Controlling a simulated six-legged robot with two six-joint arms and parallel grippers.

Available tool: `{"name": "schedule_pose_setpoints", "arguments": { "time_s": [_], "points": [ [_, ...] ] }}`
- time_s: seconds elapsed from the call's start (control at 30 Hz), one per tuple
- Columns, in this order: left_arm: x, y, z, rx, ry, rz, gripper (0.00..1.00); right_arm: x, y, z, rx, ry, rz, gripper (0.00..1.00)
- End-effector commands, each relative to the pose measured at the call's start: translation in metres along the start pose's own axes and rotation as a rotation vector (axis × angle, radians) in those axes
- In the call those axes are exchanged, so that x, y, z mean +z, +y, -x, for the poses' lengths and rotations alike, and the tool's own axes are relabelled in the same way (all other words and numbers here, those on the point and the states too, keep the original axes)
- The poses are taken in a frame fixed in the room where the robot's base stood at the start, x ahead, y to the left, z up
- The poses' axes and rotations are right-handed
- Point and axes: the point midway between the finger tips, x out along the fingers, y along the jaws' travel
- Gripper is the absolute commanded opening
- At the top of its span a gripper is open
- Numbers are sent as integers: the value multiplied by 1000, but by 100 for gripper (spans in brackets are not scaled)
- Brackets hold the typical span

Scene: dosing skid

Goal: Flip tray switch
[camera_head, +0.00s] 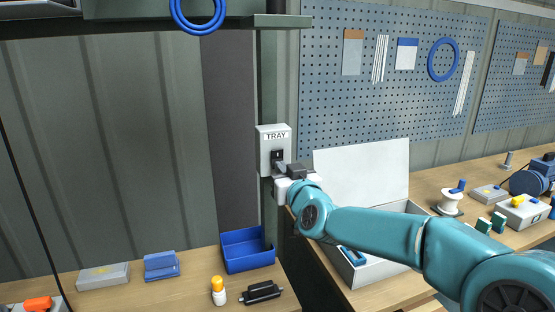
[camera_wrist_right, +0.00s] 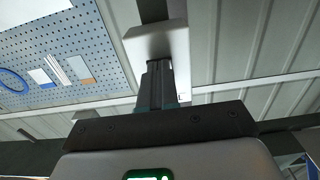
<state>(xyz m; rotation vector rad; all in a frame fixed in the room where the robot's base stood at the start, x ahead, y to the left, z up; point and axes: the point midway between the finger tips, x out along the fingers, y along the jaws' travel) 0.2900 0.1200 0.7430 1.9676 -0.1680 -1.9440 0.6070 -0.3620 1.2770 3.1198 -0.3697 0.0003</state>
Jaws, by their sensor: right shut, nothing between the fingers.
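The tray switch (camera_head: 277,155) is a dark rocker on a white box labelled TRAY (camera_head: 274,135), fixed to a green post. My right gripper (camera_head: 280,167) is shut and empty, with its fingertips at the lower edge of the dark switch. I cannot tell whether they touch it. The fingers partly hide the switch, so its position is unclear. In the right wrist view my shut fingers (camera_wrist_right: 160,82) point up at the white switch box (camera_wrist_right: 160,42). My left gripper is not in view.
A blue bin (camera_head: 248,250), a white and orange bottle (camera_head: 218,291) and a black cylinder (camera_head: 260,292) are on the bench at lower middle. An open white box (camera_head: 362,170) stands behind my right arm. A blue pegboard (camera_head: 330,80) covers the wall.

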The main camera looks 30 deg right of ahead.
Motion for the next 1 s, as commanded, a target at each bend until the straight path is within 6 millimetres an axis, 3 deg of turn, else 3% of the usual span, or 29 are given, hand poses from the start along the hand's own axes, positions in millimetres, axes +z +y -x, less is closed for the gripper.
{"name": "schedule_pose_setpoints", "arguments": {
  "time_s": [0.47, 1.0],
  "points": [
    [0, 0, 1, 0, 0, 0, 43, 0, 0, -4, 0, 1, 0, 0],
    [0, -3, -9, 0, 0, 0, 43, -1, 0, 52, -1, 1, 0, 0]
  ]
}}
